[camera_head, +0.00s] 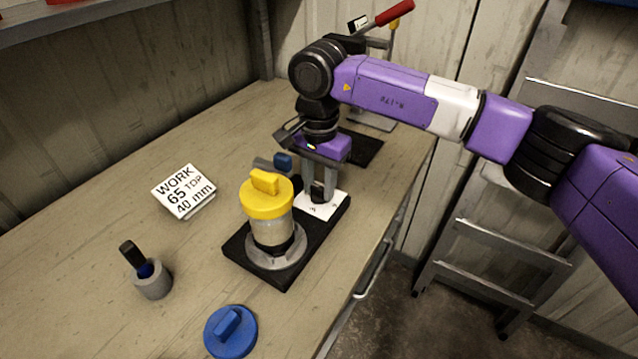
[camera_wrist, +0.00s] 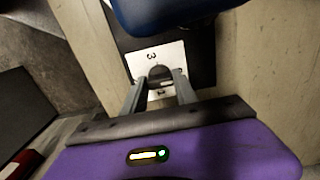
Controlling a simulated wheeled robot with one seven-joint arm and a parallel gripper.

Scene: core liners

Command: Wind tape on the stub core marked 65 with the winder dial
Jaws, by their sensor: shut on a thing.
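The winder's black base (camera_head: 240,248) stands on the bench, with a grey round seat (camera_head: 275,258) on it. A pale stub core (camera_head: 270,232) stands upright on the seat, topped by a yellow cap (camera_head: 266,203); no mark is readable on the core. The white dial plate (camera_head: 327,208) is at the base's far right end and shows a 3 in the wrist view (camera_wrist: 143,56). My gripper (camera_head: 318,190) points down over the plate, shut on the dark dial knob (camera_wrist: 159,74), which its fingers partly hide.
A white card (camera_head: 184,190) reads "WORK 65 TOP 40 mm". A grey cup (camera_head: 152,282) holds a dark-handled tool. A blue knobbed cap (camera_head: 229,332) lies near the bench's front edge. A red-handled device (camera_head: 393,13) stands behind my arm.

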